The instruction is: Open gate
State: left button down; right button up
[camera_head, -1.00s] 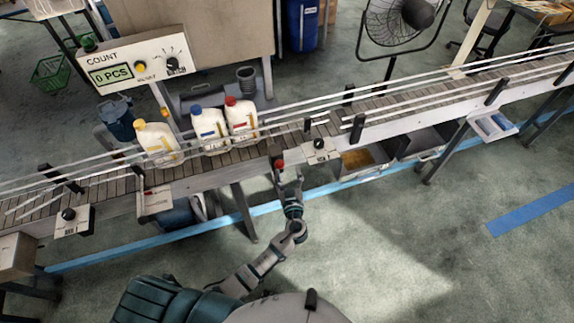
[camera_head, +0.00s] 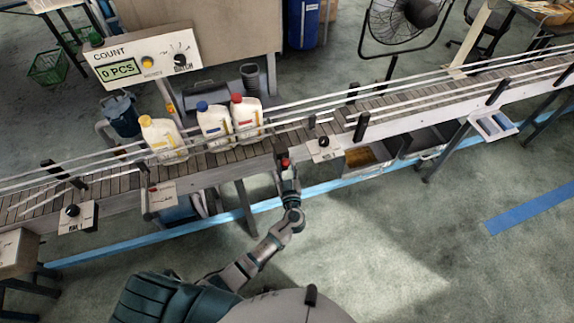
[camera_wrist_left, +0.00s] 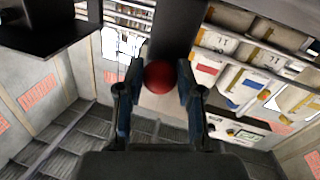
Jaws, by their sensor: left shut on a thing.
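The red gate knob (camera_head: 285,162) sits at the near side of the conveyor, just right of the bottles, by a dark upright post. My left gripper (camera_head: 288,172) reaches up to it from below and is shut on it. In the left wrist view the round red knob (camera_wrist_left: 158,77) lies between the two fingers of my left gripper (camera_wrist_left: 157,85). Three white bottles stand upright on the conveyor left of the knob: yellow-capped (camera_head: 164,137), blue-capped (camera_head: 214,127) and red-capped (camera_head: 246,117). My right gripper is not in view.
The conveyor (camera_head: 225,157) crosses the view with rails along it. A counter panel (camera_head: 143,62) reading 0 PCS stands behind the bottles. A small box with a black knob (camera_head: 324,147) is right of my gripper. The floor in front is clear.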

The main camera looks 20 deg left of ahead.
pick_arm(q)
jog(key=w+d+b+v, duration=0.1)
jog(key=d+b+v, duration=0.1)
jog(key=b+v, duration=0.5)
jog(key=v, duration=0.5)
jog(key=shift+s+r, duration=0.15)
jog(key=shift+s, duration=0.05)
jog(key=c, duration=1)
grip_release()
jog(key=shift+c, duration=0.2)
jog(key=o, duration=0.3)
jog(key=shift+d, duration=0.1)
jog(key=v, duration=0.7)
jog(key=shift+s+d+b, duration=0.3)
jog(key=shift+d, duration=0.05)
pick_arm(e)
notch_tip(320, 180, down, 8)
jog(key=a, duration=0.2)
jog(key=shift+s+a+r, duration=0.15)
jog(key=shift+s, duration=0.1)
